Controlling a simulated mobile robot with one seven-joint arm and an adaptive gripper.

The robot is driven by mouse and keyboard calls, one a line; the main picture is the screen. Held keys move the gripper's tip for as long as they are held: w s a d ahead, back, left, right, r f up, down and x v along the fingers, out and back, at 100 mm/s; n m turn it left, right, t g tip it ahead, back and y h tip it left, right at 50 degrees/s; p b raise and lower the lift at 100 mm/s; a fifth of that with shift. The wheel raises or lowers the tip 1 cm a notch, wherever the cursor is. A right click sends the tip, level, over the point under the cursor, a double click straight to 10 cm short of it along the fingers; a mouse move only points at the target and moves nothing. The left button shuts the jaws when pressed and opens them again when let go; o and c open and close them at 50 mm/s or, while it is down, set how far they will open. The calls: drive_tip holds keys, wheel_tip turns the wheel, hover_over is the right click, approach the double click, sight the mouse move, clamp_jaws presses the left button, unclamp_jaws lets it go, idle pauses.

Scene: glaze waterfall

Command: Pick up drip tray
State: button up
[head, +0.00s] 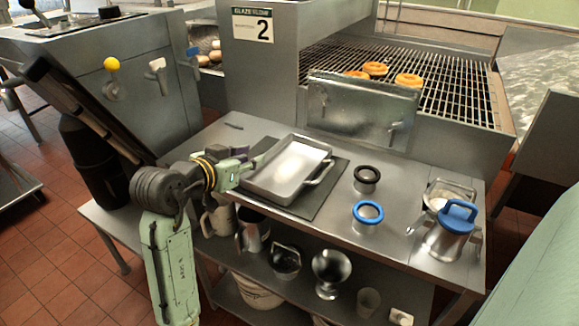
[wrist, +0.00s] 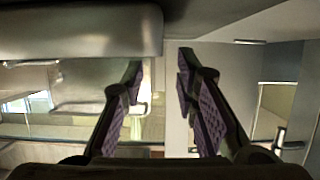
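The drip tray (head: 284,182) is a shallow grey metal pan with a handle showing at its right end. It lies flat on a dark mat (head: 327,204) on the steel table. My gripper (head: 248,167) is at the tray's left end, low beside the rim, and partly hides that end. In the wrist view my gripper (wrist: 160,68) has its two purple-padded fingers spread, with an empty gap between them. A rounded grey metal edge, probably the tray (wrist: 80,32), fills the upper left there. I cannot tell whether the fingers touch the tray.
A black-ringed cup (head: 367,179), a blue-ringed cup (head: 367,216) and a blue-lidded pitcher (head: 447,236) stand right of the tray. A metal panel (head: 361,110) and a wire rack (head: 440,85) with doughnuts are behind. Several vessels sit on the shelf below.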

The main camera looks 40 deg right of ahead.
sight(291, 165)
drive_tip(key=p+x, duration=0.1)
drive_tip(key=x, duration=0.4)
drive_tip(key=shift+s+d, duration=0.1)
drive_tip(key=shift+d, duration=0.1)
clamp_jaws()
idle(0.7)
